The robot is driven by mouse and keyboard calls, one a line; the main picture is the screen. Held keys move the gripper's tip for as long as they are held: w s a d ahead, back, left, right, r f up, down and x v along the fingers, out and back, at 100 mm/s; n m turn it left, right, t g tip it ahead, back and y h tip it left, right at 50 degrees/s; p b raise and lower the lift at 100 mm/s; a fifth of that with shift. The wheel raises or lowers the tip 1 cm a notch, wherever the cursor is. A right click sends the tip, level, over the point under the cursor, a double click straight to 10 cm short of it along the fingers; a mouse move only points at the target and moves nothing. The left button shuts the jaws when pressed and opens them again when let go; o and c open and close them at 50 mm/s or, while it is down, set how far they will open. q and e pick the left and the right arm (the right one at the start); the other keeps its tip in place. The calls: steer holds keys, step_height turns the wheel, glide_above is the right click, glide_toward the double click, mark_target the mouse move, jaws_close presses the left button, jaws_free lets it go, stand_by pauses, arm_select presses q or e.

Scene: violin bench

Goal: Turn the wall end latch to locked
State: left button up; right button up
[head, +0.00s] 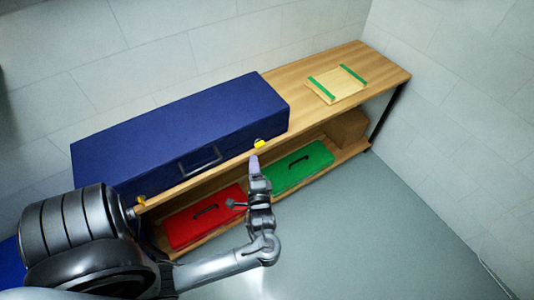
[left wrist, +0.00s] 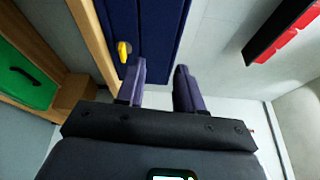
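A closed dark blue case (head: 185,125) with a black handle lies on the wooden bench; it also shows in the left wrist view (left wrist: 152,30). Its right-end yellow latch (head: 259,143) sits on the front face, near the bench's front edge. Another yellow latch (head: 141,201) is at the case's left end, partly behind my arm. My left gripper (head: 254,163) is just in front of the right-end latch. In the left wrist view its two purple-grey fingers (left wrist: 161,88) are apart with nothing between them. The yellow latch (left wrist: 124,50) is beside the left finger, outside the gap. Contact is unclear. My right gripper is out of view.
The lower shelf holds a red case (head: 205,214), a green case (head: 297,167) and a brown box (head: 346,127). A wooden board with green strips (head: 336,84) lies on the bench top at right. The floor in front (head: 370,230) is clear.

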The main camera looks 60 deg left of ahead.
arm_select(q)
steer(key=b, duration=0.4)
glide_toward(259, 144)
steer(key=s+d+r, duration=0.1)
steer(key=s+d, duration=0.1)
steer(key=w+f+n+b, duration=0.1)
steer(key=f+b, duration=0.1)
steer(key=b, duration=0.2)
steer(key=b+x, duration=0.1)
steer(key=x, duration=0.4)
steer(key=b+x, duration=0.1)
steer(key=x, duration=0.3)
steer(key=shift+w+a+r, duration=0.25)
steer(key=shift+w, duration=0.15)
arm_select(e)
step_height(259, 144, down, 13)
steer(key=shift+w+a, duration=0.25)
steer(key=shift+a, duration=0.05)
arm_select(q)
steer(key=shift+c, duration=0.4)
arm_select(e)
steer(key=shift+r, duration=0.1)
arm_select(q)
jaws_close()
